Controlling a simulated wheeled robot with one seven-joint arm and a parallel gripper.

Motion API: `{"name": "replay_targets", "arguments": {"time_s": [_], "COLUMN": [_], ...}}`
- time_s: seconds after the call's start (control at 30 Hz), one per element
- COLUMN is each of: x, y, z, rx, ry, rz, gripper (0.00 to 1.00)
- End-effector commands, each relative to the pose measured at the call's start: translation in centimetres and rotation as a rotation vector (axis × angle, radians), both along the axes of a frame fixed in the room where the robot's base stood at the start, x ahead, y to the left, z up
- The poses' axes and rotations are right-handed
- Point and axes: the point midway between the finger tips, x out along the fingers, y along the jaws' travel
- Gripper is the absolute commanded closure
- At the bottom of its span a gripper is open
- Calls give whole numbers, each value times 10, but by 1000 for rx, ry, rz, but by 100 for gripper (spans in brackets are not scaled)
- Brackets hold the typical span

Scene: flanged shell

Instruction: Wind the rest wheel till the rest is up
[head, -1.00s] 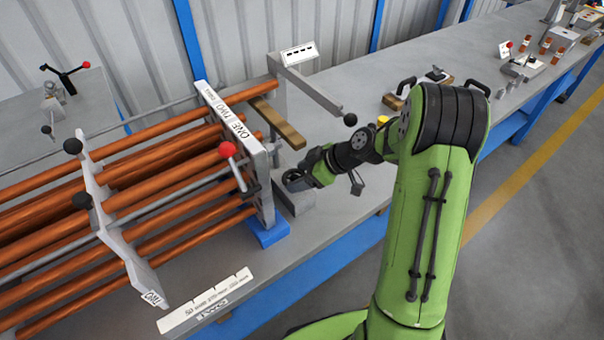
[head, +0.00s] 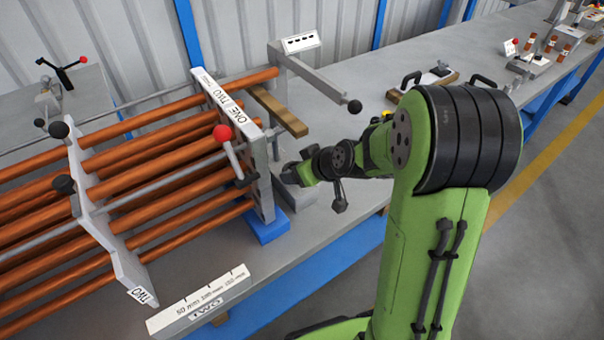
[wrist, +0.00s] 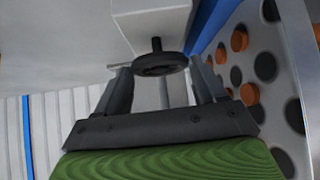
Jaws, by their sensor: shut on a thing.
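A small black wheel (wrist: 160,65) on a short dark stem stands out from a pale grey block (wrist: 150,20) in the wrist view. My gripper (wrist: 163,73) has its two dark fingers on either side of the wheel's rim and is shut on it. In the head view my gripper (head: 291,175) is at the grey block (head: 298,196) beside the flanged plate, and the wheel is hidden there. A wooden bar (head: 278,110) lies level behind the plate, above the bench; I cannot tell whether it is the rest.
The end plate (head: 262,175) with copper tubes (head: 165,160) stands at left, with a red-knobbed lever (head: 230,150) on its front. A grey arm with a black knob (head: 354,106) reaches over the bench behind my wrist. A white scale strip (head: 198,300) lies at the front edge.

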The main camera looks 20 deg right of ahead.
Motion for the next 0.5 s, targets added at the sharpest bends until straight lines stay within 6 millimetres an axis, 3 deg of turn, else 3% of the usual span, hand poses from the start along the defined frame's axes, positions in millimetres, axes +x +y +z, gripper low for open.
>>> {"name": "replay_targets", "arguments": {"time_s": [0.5], "x": [-2], "y": [10], "z": [0], "rx": [-1], "ry": [-2], "rz": [-415], "gripper": [61]}}
